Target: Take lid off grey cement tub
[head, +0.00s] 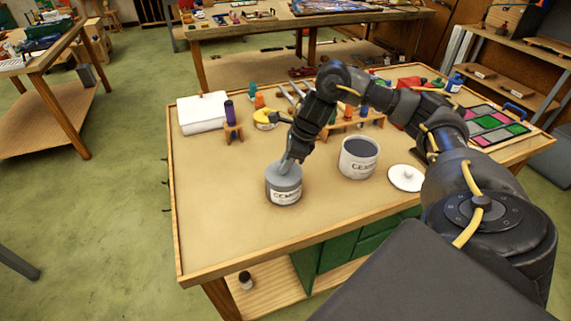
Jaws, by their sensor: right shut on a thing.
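The grey cement tub (284,194) stands upright near the front left of the table, with a label on its front. Its grey lid (283,173) sits on top of the tub. My right gripper (288,163) reaches down from above and is shut on the lid at its top; the fingers hide the part they hold. My left gripper is not in view.
A white tub (358,162) with an open top and dark grey inside stands to the right. A white lid (405,178) lies beside it. Behind are a white block (203,113), a purple bottle (230,113) and a coloured glass panel (493,126). The table's front left is clear.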

